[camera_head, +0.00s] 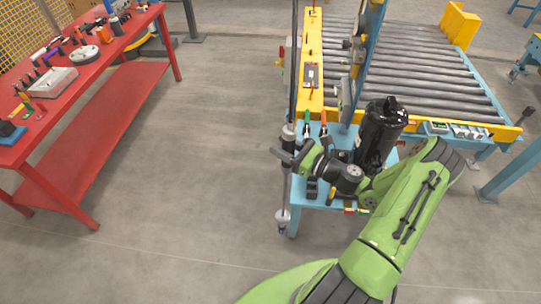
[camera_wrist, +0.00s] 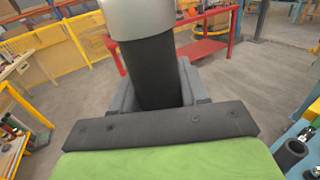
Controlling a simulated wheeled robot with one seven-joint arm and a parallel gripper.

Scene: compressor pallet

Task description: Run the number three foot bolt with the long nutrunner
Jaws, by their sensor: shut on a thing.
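My gripper (camera_head: 285,156) is shut on the long nutrunner (camera_head: 285,190), a thin upright tool with a pale collar above and a pale lower end. In the wrist view my gripper (camera_wrist: 158,100) closes around the nutrunner's black grip (camera_wrist: 150,72), with a light grey part above it. The nutrunner hangs beside the left edge of the blue stand (camera_head: 312,203). Its lower end is out over the floor side, apart from the compressor. The black compressor (camera_head: 380,135) stands upright to the right, near the roller conveyor. Its feet and the number three bolt are hidden or too small to tell.
A roller conveyor (camera_head: 440,75) with yellow rails lies behind the stand. A blue post (camera_head: 366,60) rises beside the compressor. Several small tools lie on the stand. A red bench (camera_head: 60,80) with tools is at left. Open grey floor (camera_head: 190,170) lies between.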

